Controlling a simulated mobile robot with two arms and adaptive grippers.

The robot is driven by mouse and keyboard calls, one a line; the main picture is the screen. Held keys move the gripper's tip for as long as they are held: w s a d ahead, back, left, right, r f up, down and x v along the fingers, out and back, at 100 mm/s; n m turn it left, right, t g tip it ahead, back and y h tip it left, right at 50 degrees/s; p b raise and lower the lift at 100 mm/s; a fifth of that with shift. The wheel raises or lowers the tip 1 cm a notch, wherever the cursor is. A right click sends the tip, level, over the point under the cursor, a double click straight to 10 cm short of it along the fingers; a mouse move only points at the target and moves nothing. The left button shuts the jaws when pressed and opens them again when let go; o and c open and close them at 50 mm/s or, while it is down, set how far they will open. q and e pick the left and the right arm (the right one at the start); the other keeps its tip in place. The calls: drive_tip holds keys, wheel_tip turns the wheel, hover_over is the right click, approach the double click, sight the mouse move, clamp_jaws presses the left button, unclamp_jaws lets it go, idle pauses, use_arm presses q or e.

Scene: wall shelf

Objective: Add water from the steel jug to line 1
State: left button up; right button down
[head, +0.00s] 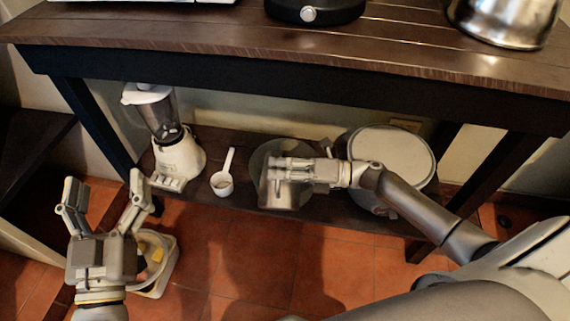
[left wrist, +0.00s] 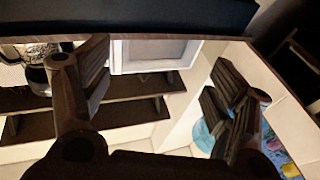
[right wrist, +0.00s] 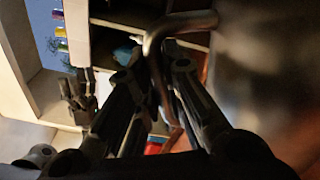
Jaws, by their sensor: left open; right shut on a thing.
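My right gripper (head: 280,168) is shut on the handle of the steel jug (head: 281,195), in front of the lower shelf. In the right wrist view the handle (right wrist: 172,28) passes between the fingers and the blurred jug body (right wrist: 262,60) fills the right side. The jug's inside and any water are hidden. My left gripper (head: 104,184) is open and empty, left of the shelf. In the left wrist view its fingers (left wrist: 158,85) stand wide apart. A blender (head: 178,155) with a dark see-through jar stands upright on the lower shelf. No line 1 mark can be made out.
A clear container (head: 158,272) with yellow contents is beside my left gripper.

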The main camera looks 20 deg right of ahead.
sight(281, 151)
use_arm(q)
drive_tip(key=shift+w+a+f+g, duration=0.1)
drive_tip(key=shift+w+f+g, duration=0.1)
drive_tip(key=shift+f+g, duration=0.7)
use_arm(e)
drive_tip(key=shift+w+d+r+m, duration=0.2)
drive_tip(key=shift+w+d+m, duration=0.25)
drive_tip(key=shift+w+m, duration=0.35)
idle(1.9)
use_arm(q)
drive_tip(key=shift+s+r+t, duration=0.15)
drive_tip(key=shift+r+t, duration=0.55)
drive_tip(key=shift+t, duration=0.1)
use_arm(e)
drive_tip(key=shift+w+d+m, duration=0.35)
drive_tip(key=shift+w+m, duration=0.05)
drive_tip(key=shift+w, duration=0.3)
idle(0.3)
use_arm(q)
drive_tip(key=shift+s+d+r+t+h+b, duration=0.2)
drive_tip(key=shift+r+t, duration=0.15)
drive_tip(key=shift+r, duration=0.35)
drive_tip(key=shift+s+d+r+t+h+b, duration=0.1)
drive_tip(key=shift+s+r+t+h+b, duration=0.2)
drive_tip(key=shift+r, duration=0.35)
use_arm(e)
drive_tip(key=shift+w+d+f+m, duration=0.1)
drive_tip(key=shift+w+d+m, duration=0.4)
drive_tip(key=shift+w, duration=0.3)
